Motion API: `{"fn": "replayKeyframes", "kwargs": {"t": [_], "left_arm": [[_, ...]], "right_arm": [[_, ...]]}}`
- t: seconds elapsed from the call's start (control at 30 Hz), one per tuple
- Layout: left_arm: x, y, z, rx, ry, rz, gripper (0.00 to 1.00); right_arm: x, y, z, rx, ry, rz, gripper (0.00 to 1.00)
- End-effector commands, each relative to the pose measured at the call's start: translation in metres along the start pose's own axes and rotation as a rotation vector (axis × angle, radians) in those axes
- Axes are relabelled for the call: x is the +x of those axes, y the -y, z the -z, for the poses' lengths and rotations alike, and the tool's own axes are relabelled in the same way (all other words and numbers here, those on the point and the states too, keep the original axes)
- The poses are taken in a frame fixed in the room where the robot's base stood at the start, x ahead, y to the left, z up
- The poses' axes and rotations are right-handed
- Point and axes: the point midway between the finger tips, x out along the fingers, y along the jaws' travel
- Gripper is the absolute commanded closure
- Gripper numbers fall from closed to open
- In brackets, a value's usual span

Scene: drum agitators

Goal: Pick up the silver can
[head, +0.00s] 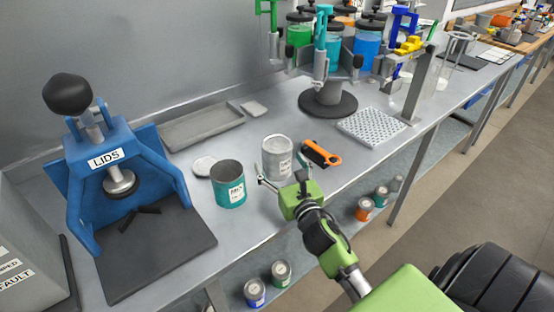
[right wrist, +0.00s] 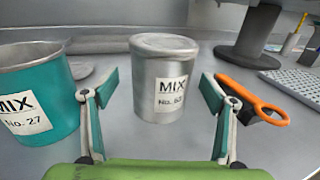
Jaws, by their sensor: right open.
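The silver can (head: 277,157) stands upright on the grey bench, with a closed top and a white label. In the right wrist view the silver can (right wrist: 163,85) stands just beyond and between the spread fingers, its label reading "MIX". My right gripper (head: 284,178) is open and empty, close in front of the can. In the right wrist view the right gripper's fingers (right wrist: 155,95) are wide apart, with no clear contact with the can. My left gripper is not in view.
A teal open can (head: 229,184) stands close left of the silver can. An orange-handled tool (head: 320,153) lies close right. A blue lid press (head: 110,160) stands at left, a drum agitator carousel (head: 328,100) behind. A perforated tray (head: 371,127) lies right.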

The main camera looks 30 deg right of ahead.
Motion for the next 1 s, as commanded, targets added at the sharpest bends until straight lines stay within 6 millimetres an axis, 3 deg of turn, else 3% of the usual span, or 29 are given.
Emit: {"fn": "replayKeyframes", "kwargs": {"t": [0.07,0.2,0.53,0.73,1.0], "left_arm": [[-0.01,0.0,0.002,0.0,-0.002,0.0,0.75],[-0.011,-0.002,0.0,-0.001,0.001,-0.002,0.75],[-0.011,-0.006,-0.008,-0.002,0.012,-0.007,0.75],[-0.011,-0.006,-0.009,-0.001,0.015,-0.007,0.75],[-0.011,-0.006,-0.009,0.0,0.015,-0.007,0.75]], "right_arm": [[0.014,0.002,-0.01,0.001,0.003,0.001,0.22],[0.03,0.002,-0.006,0.001,0.0,0.0,0.22],[0.035,0.002,-0.004,0.0,0.0,0.0,0.22],[0.035,0.002,-0.004,0.0,0.0,0.0,0.74],[0.035,0.002,-0.006,0.0,0.003,-0.001,0.76]]}}
